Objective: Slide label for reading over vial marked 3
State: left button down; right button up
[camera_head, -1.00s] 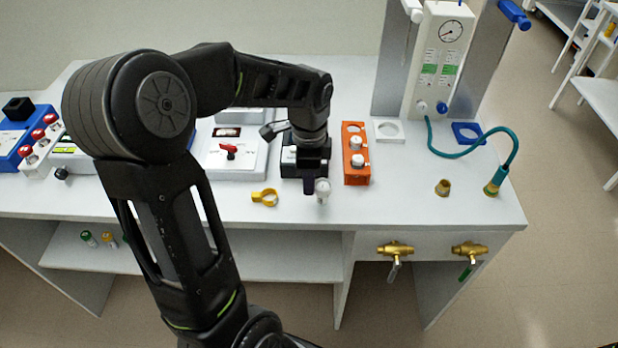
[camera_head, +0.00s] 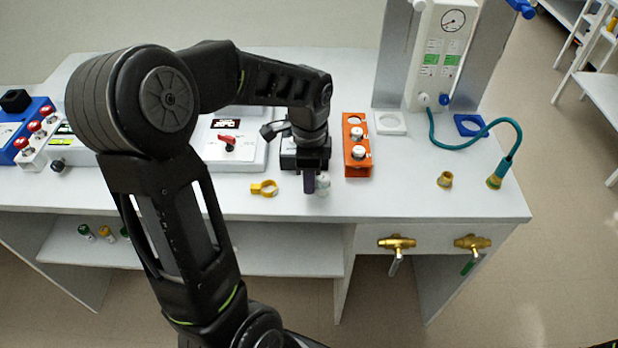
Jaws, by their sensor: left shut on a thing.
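My left gripper (camera_head: 309,182) is over the bench front, to the left of the orange rack. It is shut, seemingly on a pale vial (camera_head: 323,182) that shows just right of its dark finger. The finger partly covers this vial, and no number can be read on it. A yellow ring with a tab (camera_head: 264,188), seemingly the label for reading, lies on the bench to the left of my gripper. The orange rack (camera_head: 357,171) holds two white-capped vials (camera_head: 358,152); its far hole looks empty. Marks on the vials are too small to read. My right gripper is not in view.
A white instrument with a red lever (camera_head: 227,141) stands behind the yellow ring. A white square holder (camera_head: 390,123), a blue holder (camera_head: 470,126), a brass fitting (camera_head: 445,180) and a teal hose (camera_head: 514,135) are at the right. Brass valves (camera_head: 396,243) project below the bench front.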

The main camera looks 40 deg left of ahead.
pick_arm(q)
jog(key=c, duration=1.3)
grip_release()
notch_tip(320, 180, up, 8)
jog(key=shift+f+b, duration=0.1)
jog(key=shift+b, duration=0.2)
